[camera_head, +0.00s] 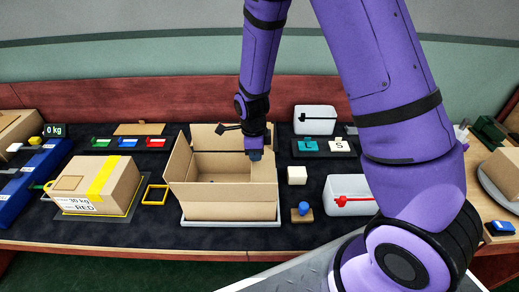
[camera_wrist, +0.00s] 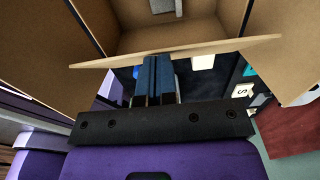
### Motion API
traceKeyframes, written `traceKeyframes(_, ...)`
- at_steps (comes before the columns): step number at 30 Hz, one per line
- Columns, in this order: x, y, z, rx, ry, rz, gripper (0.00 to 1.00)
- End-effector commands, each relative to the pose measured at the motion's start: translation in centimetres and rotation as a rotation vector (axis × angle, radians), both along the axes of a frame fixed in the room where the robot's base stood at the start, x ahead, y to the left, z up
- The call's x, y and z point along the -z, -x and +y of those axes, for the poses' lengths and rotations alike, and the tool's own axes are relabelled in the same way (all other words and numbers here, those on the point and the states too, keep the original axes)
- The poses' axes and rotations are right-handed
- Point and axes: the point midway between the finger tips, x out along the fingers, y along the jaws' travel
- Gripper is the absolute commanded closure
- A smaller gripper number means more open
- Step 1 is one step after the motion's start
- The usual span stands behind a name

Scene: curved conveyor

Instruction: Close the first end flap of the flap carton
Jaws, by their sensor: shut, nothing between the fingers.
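The open brown flap carton (camera_head: 220,208) stands on a pale tray in the middle of the table, its flaps raised around the opening. My gripper (camera_head: 256,154) points down at the carton's right end, beside the raised right end flap (camera_head: 264,175). In the wrist view my gripper's dark blue fingers (camera_wrist: 155,75) are together and hold nothing. Their tips meet the near edge of a flap (camera_wrist: 200,48) that crosses the view. Whether they touch it, I cannot tell. Part of the carton's inside (camera_wrist: 165,38) shows beyond that flap.
A taped carton (camera_head: 100,185) and a yellow frame (camera_head: 155,194) lie to the left. A white block (camera_head: 297,175), a blue knob on a wooden base (camera_head: 302,211) and a white bin with a red handle (camera_head: 350,193) stand to the right.

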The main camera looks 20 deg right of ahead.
Motion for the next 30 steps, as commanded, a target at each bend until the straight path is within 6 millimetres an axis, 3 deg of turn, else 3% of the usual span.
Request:
traceKeyframes(17, 0.2, -0.1, 0.3, -0.003, 0.019, 0.006, 1.00)
traceKeyframes(30, 1.3, -0.6, 1.6, -0.005, 0.154, 0.061, 1.00)
